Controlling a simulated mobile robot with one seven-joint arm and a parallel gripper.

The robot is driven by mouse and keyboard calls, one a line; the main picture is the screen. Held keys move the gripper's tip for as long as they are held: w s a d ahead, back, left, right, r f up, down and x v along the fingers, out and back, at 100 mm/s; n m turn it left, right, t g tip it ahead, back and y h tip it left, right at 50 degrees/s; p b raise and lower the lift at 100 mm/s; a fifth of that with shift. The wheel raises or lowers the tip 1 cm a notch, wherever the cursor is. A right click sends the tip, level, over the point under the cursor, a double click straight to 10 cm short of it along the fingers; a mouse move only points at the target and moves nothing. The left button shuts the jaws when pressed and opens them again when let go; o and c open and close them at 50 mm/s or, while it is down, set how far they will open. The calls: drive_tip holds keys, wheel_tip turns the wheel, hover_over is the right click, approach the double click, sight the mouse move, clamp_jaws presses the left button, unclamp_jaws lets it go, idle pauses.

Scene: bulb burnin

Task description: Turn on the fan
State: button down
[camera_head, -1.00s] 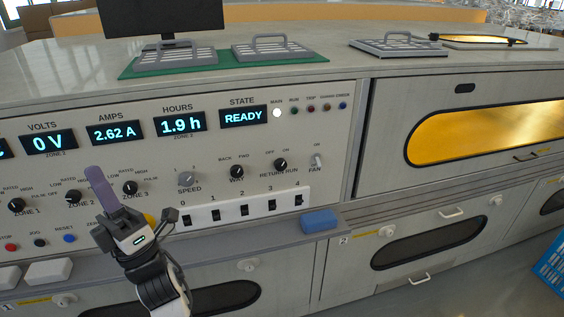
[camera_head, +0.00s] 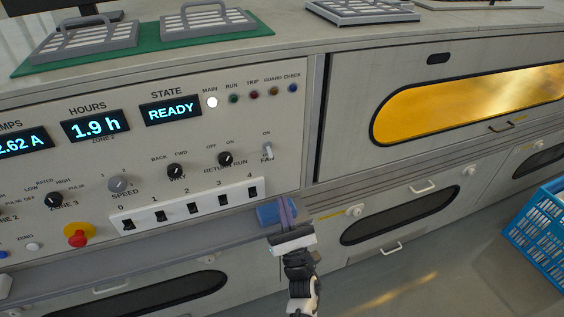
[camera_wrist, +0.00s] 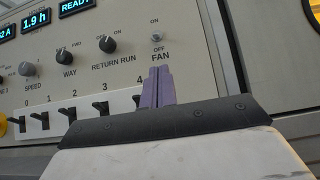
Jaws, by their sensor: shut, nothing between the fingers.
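The fan switch (camera_head: 268,151) is a small light toggle at the right end of the control panel, with ON above it and the FAN label below. In the wrist view my gripper (camera_wrist: 158,72) covers part of the panel under the FAN label. I cannot tell a contact with the switch; in the head view they are apart.
A row of numbered black switches (camera_head: 193,208) lies left of my gripper. A blue block (camera_head: 267,215) sits on the ledge behind my fingers. A red emergency button (camera_head: 77,238) is at lower left. A blue crate (camera_head: 545,225) stands on the floor at right.

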sight(269, 153)
drive_tip(key=shift+a, duration=0.1)
drive_tip(key=p+x, duration=0.4)
drive_tip(key=x, duration=0.6)
drive_tip(key=shift+p, duration=0.35)
drive_tip(key=shift+r, duration=0.15)
